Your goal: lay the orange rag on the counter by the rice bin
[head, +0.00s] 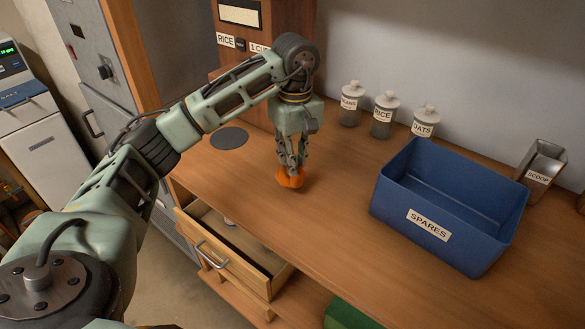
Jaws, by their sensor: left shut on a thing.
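The orange rag (290,180) is a small bunched lump in the fingers of my left gripper (291,168). The gripper points down and is shut on the rag, hiding its top. The rag is low over the wooden counter (330,205), and I cannot tell whether it touches the surface. The rice bin (240,18), a brown wooden box with "RICE" and "1 CUP" labels, stands at the back left of the counter. My left arm hides part of it. The rag is in front of the bin and to its right. My right gripper is out of view.
A blue "SPARES" bin (470,247) stands right of the rag. Labelled jars (382,118) line the wall, with a metal scoop (542,160) at far right. A dark disc (229,138) lies near the rice bin. A drawer (235,255) stands open below the counter's front edge.

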